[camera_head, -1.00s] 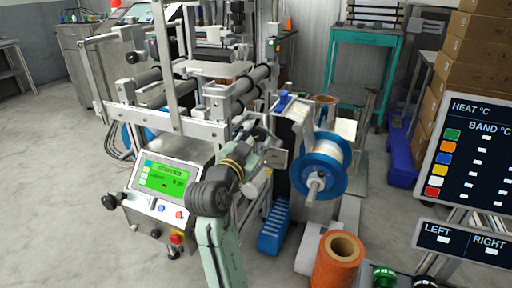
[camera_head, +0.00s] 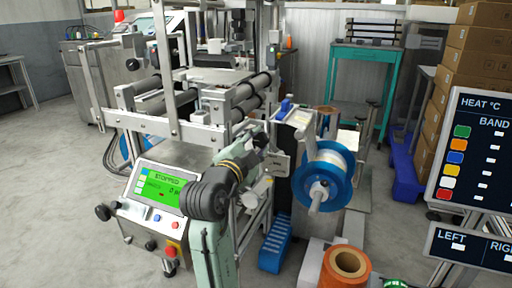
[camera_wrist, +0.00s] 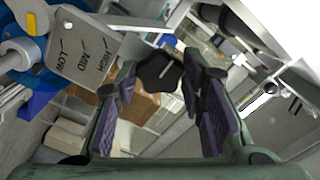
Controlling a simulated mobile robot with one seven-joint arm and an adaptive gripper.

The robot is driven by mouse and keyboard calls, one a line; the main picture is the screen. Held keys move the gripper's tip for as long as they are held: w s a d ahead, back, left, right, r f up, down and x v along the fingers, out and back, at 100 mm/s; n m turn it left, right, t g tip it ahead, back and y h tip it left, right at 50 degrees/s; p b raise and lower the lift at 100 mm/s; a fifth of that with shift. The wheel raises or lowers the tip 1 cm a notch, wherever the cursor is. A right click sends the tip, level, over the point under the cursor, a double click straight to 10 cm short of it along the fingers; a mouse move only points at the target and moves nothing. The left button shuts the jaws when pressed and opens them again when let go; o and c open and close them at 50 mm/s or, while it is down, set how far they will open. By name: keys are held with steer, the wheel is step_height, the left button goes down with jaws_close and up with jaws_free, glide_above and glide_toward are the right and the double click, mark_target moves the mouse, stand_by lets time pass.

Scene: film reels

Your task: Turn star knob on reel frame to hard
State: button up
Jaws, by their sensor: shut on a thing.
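The star knob (camera_wrist: 157,75) is dark and lobed, with a pale line on its face. In the wrist view it sits between the purple-padded fingers of my gripper (camera_wrist: 160,84), which is shut on it. Beside it, at upper left, a grey plate (camera_wrist: 79,50) carries the marks LOW, MID and HIGH. I cannot tell exactly which mark the pale line matches. In the head view the plate (camera_head: 277,165) shows on the reel frame (camera_head: 295,135), left of the blue reel (camera_head: 325,172); my arm hides the knob there.
A control panel (camera_head: 158,188) with a green screen reading STOPPED stands left of my arm. The roller machine (camera_head: 190,95) is behind. An orange roll (camera_head: 345,268) stands at front right, a blue slotted block (camera_head: 275,243) below the reel. Open floor lies at left.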

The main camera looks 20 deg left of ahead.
stand_by(0.4)
steer(key=o, duration=1.2)
steer(key=shift+c, duration=0.2)
steer(key=s, duration=1.2)
steer(key=shift+a, duration=0.2)
